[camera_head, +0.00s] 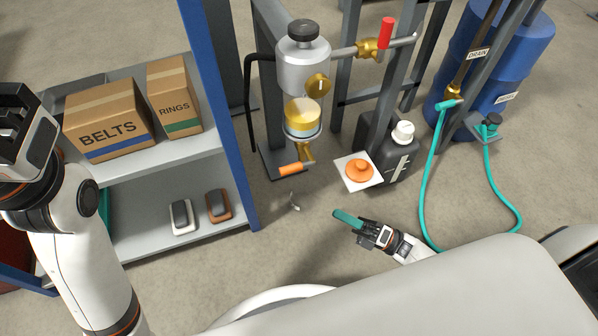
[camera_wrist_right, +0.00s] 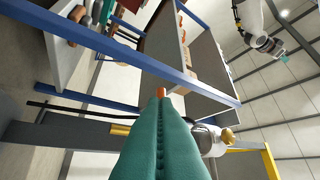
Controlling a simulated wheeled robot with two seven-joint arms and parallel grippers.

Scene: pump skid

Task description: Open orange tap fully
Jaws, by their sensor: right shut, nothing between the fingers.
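The orange tap handle (camera_head: 291,169) points left from a brass valve (camera_head: 306,151) below the sight bowl. It lies crosswise to the valve's downward outlet. My right gripper (camera_head: 348,218), with teal fingers, is shut and empty, below and to the right of the handle and apart from it. In the right wrist view the shut teal fingers (camera_wrist_right: 162,130) fill the lower middle. The orange handle (camera_wrist_right: 161,91) shows just beyond their tips, partly hidden by them. My left gripper (camera_head: 22,125) is at the far left edge, and its fingers cannot be made out clearly.
A red-handled valve (camera_head: 386,33) sits above on the pipe. A dark jug (camera_head: 385,148) and an orange lid (camera_head: 360,170) on a white sheet stand to the right. A teal hose (camera_head: 424,180) loops at right. A shelf (camera_head: 165,155) with a blue post stands left.

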